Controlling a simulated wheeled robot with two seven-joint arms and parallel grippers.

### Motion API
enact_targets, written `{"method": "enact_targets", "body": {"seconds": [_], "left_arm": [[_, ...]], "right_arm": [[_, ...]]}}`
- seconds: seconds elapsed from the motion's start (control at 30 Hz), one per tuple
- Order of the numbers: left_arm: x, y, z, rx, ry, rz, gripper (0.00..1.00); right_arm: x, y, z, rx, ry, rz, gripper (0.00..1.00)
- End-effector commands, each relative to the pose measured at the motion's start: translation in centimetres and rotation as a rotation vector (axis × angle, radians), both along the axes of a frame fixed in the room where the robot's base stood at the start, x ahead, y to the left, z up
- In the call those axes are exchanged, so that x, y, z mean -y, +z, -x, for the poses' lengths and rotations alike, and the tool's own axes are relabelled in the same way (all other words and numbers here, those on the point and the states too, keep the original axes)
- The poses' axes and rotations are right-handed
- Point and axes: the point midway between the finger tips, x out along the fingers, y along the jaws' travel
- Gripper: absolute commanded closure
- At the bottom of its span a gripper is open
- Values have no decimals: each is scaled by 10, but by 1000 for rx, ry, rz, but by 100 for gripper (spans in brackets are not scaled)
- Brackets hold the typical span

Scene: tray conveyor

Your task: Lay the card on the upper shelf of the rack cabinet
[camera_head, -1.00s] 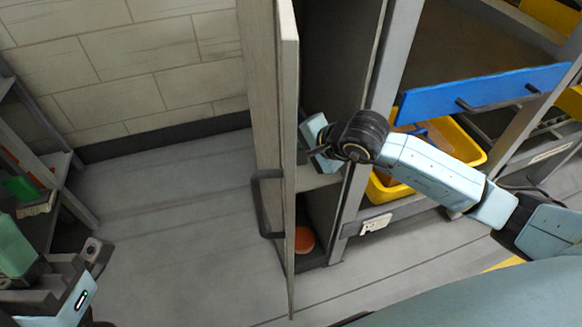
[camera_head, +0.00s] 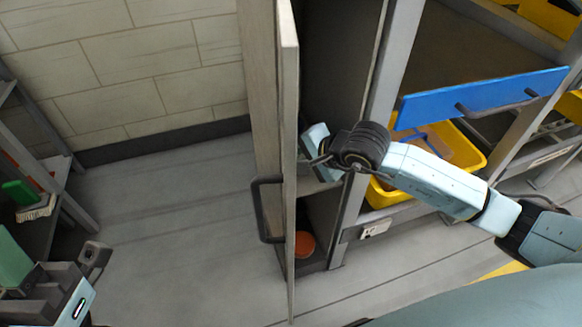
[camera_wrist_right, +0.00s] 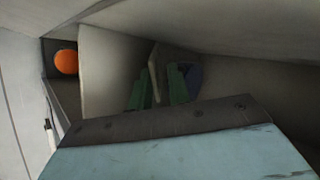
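The rack cabinet (camera_head: 336,60) stands open, its door (camera_head: 288,150) swung out toward me. My right gripper (camera_wrist_right: 160,92) is inside the cabinet, mostly hidden behind the door edge in the head view. In the right wrist view its green fingers flank a thin, pale, flat piece, which looks like the card (camera_wrist_right: 154,72), standing on edge and dim. A shelf board (camera_head: 318,178) shows below my right wrist. My left gripper (camera_head: 28,285) is at the lower left, cut by the frame, with a green finger pad; its opening is unclear.
An orange round object (camera_head: 305,244) sits in the lower compartment and shows in the wrist view (camera_wrist_right: 66,62). A yellow bin (camera_head: 470,155) and blue panel (camera_head: 485,93) are right of the cabinet. A rack with a brush (camera_head: 38,208) stands left. Floor between is clear.

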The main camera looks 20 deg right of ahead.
Motion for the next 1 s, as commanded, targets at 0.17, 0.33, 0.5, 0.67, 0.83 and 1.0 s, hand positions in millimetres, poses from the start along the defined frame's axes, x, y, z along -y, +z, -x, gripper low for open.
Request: {"method": "enact_targets", "body": {"seconds": [0.17, 0.33, 0.5, 0.67, 0.83, 1.0], "left_arm": [[0, 16, 0, 1, 0, 0, 64], [0, 26, 0, 1, 0, 0, 64], [0, 34, 0, 1, 0, 0, 64], [0, 37, 0, 0, 0, 0, 64], [0, 36, 0, 0, 0, -1, 64], [0, 38, 0, 0, 0, -1, 64]], "right_arm": [[8, 18, 15, 0, 1, 2, 82], [15, 31, 29, 1, 0, 1, 82], [22, 42, 43, -1, 0, 2, 82], [25, 48, 49, 0, 1, 1, 82], [25, 48, 50, 1, 0, 0, 82], [26, 51, 50, 1, 0, 0, 82]]}}
